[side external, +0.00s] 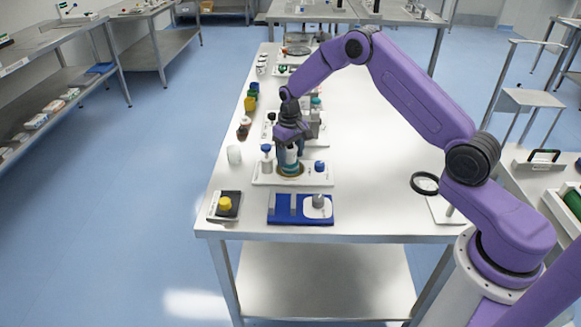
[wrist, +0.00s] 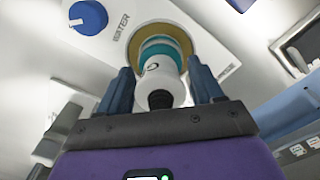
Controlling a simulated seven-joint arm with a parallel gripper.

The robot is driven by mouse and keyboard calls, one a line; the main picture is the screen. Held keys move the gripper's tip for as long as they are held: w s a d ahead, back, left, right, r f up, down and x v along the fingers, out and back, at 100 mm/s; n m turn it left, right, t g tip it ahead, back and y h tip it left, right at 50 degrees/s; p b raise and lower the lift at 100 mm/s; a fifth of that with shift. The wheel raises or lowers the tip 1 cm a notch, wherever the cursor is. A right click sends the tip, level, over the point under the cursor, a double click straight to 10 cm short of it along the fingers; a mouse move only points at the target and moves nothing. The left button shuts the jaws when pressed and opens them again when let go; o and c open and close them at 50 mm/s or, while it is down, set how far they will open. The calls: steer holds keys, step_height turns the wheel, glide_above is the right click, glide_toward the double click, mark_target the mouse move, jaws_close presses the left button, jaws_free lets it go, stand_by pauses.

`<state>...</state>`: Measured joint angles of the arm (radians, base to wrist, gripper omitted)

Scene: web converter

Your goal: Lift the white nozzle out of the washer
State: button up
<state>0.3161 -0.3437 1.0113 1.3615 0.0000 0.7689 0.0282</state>
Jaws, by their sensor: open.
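The white nozzle (wrist: 160,78) has teal bands and a dark tip, and stands in the tan ring (wrist: 184,38) of the washer. The washer (side external: 262,180) is a white plate with a blue knob (wrist: 88,17) and the word WATER. My gripper (wrist: 164,76) is open, with one dark finger on each side of the nozzle. Whether either finger touches it I cannot tell. In the side view my gripper (side external: 291,145) is above the washer, and the nozzle (side external: 291,158) shows below it. The nozzle's lower end is hidden in the ring.
A white bottle with a blue cap (side external: 267,160) stands at the left on the washer, close to my gripper. A blue tray (side external: 285,210) and a black pad with a yellow knob (side external: 225,205) lie in front. The table's right side is mostly clear.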

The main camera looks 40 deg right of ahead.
steer(key=c, duration=1.2)
steer(key=shift+r, duration=2.2)
steer(key=shift+r, duration=2)
